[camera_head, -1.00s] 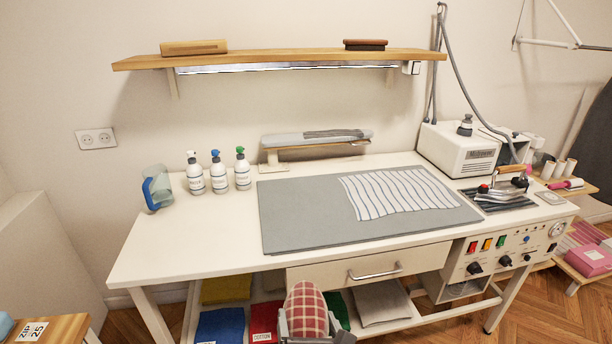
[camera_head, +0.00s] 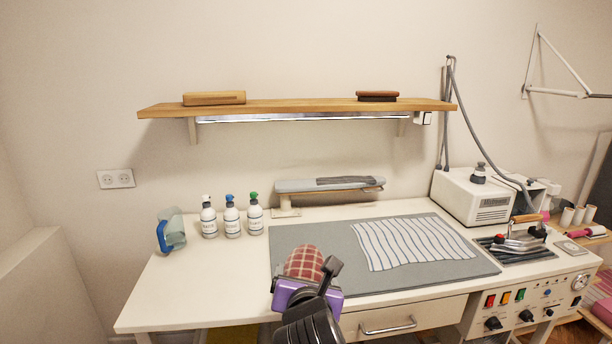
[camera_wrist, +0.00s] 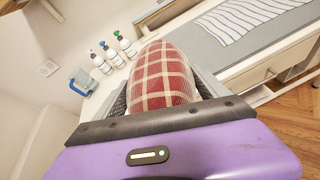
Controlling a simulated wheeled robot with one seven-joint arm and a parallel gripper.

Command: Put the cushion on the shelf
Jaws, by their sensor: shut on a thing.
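The cushion (camera_head: 304,262) is a rounded red and cream plaid pad. It also fills the middle of the wrist view (camera_wrist: 160,75), held between the fingers of my gripper (camera_head: 303,278). My gripper is shut on it, with the cushion pointing up and away from the purple gripper body. In the head view it shows in front of the table's front edge and the grey mat. The wooden shelf (camera_head: 300,106) is on the wall above the table, higher and farther back than my gripper.
On the shelf stand a wooden block (camera_head: 214,98) at left and a brown brush-like block (camera_head: 377,96) at right; the middle is bare. Below are a small ironing board (camera_head: 330,185), several bottles (camera_head: 232,220), a blue-handled jug (camera_head: 171,232) and a white steam machine (camera_head: 478,197).

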